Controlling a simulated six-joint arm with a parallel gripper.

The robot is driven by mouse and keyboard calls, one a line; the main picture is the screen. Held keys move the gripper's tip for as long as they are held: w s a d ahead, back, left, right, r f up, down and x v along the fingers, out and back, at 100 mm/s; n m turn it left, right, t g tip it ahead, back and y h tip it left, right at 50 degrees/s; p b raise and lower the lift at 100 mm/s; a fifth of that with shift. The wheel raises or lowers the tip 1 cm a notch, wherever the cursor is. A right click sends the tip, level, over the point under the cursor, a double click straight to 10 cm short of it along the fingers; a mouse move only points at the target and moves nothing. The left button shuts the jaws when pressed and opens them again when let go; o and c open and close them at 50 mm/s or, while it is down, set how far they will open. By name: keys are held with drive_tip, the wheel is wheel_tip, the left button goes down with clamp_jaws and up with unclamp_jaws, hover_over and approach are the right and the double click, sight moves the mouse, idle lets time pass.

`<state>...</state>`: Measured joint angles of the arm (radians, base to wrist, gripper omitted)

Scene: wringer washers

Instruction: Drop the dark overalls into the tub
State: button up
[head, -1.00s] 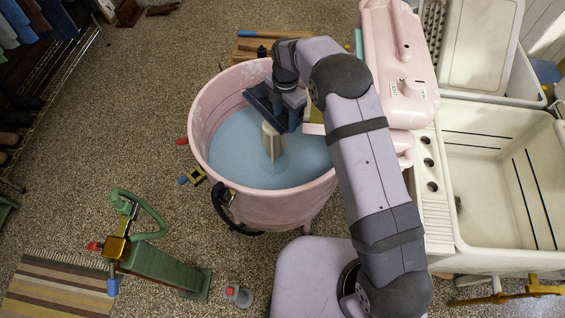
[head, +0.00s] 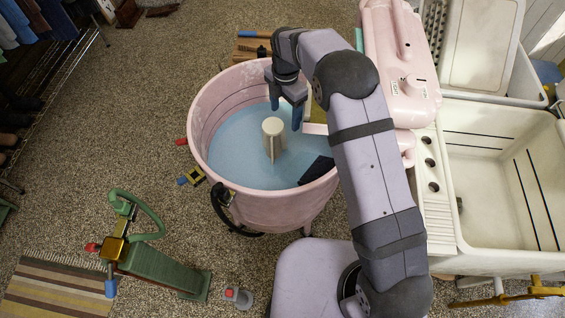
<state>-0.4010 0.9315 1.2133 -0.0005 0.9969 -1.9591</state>
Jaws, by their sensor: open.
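The pink tub (head: 197,128) stands in the middle, filled with pale blue water around a cream agitator post (head: 272,128). The dark overalls (head: 318,169) show as a small dark navy patch inside the tub at its right side, at the water by the near right wall. My arm covers part of that side, so I cannot see how far the cloth extends. My gripper (head: 286,118) is above the tub, behind and right of the post. Its fingers are apart with nothing between them, clear of the overalls.
The pink wringer head (head: 405,85) stands right of the tub, beside a cream double sink (head: 490,190). A green clamp-like stand (head: 165,270) and a striped rug (head: 55,290) are at the lower left. The speckled floor left of the tub is mostly clear.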

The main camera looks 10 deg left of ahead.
drive_tip(key=shift+r+b, duration=0.6)
drive_tip(key=shift+r, duration=1.8)
drive_tip(key=shift+w+r, duration=0.1)
wheel_tip(320, 180, up, 7)
drive_tip(key=w+t+y+p, duration=0.1)
drive_tip(key=w+t+p, duration=0.1)
drive_tip(key=p, duration=0.1)
drive_tip(key=s+d+m, duration=0.1)
drive_tip(key=s+d, duration=0.1)
drive_tip(key=d, duration=0.1)
drive_tip(key=s+d+m, duration=0.2)
drive_tip(key=s+d, duration=0.1)
drive_tip(key=shift+s+f, duration=0.2)
drive_tip(key=shift+s, duration=0.15)
drive_tip(key=s+d+f+m+b, duration=0.1)
drive_tip(key=s+d+m, duration=0.4)
drive_tip(key=s+m, duration=0.2)
drive_tip(key=s+d+f+m+g+b, duration=0.1)
drive_tip(key=s+d+f+m, duration=0.1)
drive_tip(key=s+d+m, duration=0.3)
drive_tip(key=s+d+f+m+g+h+b, duration=0.1)
drive_tip(key=s+d+m, duration=0.4)
drive_tip(key=s+m, duration=0.6)
drive_tip(key=shift+s+f+m, duration=0.25)
drive_tip(key=shift+f+m, duration=0.25)
drive_tip(key=shift+f, duration=0.1)
